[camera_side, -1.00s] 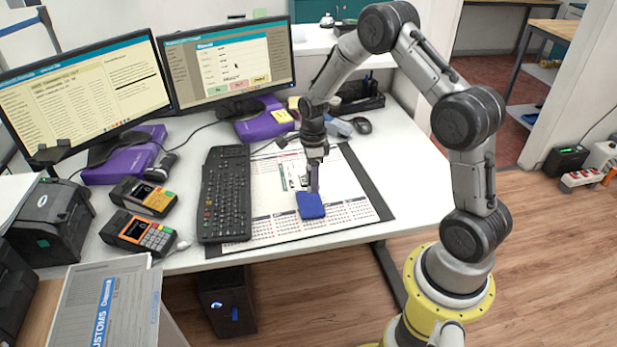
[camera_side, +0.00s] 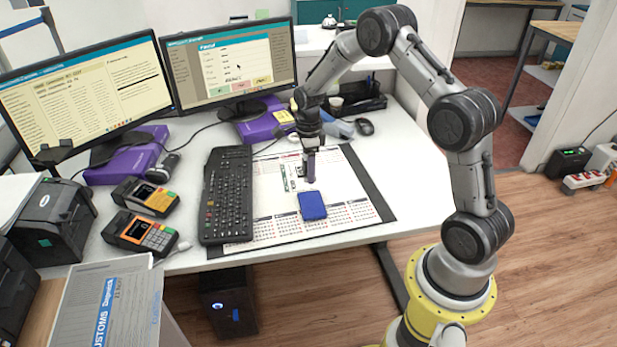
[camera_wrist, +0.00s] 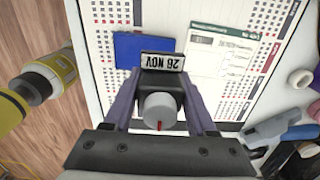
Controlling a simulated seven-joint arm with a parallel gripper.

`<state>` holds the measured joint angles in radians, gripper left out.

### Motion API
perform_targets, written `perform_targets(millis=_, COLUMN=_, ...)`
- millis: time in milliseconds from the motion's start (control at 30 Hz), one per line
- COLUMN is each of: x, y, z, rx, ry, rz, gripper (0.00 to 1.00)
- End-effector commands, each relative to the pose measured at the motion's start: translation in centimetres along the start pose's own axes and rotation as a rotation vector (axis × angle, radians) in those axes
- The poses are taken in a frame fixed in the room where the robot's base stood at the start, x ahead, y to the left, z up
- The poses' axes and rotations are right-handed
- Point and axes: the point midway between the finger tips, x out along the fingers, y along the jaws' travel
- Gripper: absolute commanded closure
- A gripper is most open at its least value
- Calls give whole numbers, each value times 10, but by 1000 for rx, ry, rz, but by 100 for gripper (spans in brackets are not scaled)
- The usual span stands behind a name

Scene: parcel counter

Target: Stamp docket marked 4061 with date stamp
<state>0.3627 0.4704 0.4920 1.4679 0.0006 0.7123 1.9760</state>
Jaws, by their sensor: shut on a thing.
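My gripper (camera_side: 310,178) is shut on the date stamp (camera_wrist: 160,108), which has a dark body, a grey knob and a plate reading "26 NOV". In the wrist view the fingers (camera_wrist: 160,88) stand on both sides of it. In the side view it hangs above the desk mat, behind the blue pad. The flat blue pad (camera_side: 312,205) lies on the mat, and it also shows in the wrist view (camera_wrist: 130,52). A white docket with a green header (camera_wrist: 220,45) lies beside the pad; it also shows in the side view (camera_side: 287,180). Its number is too small to read.
The calendar desk mat (camera_side: 350,212) lies under the pad and papers. A black keyboard (camera_side: 227,195) is left of it. Two monitors (camera_side: 230,65) and purple boxes stand behind. A black mouse (camera_side: 364,127) and a dark tray (camera_side: 365,103) are behind the mat.

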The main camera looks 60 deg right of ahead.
Motion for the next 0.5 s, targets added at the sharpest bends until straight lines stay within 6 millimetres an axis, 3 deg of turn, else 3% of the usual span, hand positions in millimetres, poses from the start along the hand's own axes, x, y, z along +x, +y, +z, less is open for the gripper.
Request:
perform_targets(millis=100, x=0, y=-36, z=2, rx=3, ry=-3, rz=-7, gripper=100)
perform_targets(millis=233, x=5, y=-66, z=0, rx=13, ry=-5, rz=-12, gripper=100)
perform_targets(millis=333, x=10, y=-80, z=-3, rx=24, ry=-5, rz=-14, gripper=100)
perform_targets(millis=500, x=23, y=-85, z=-9, rx=39, ry=-1, rz=-3, gripper=100)
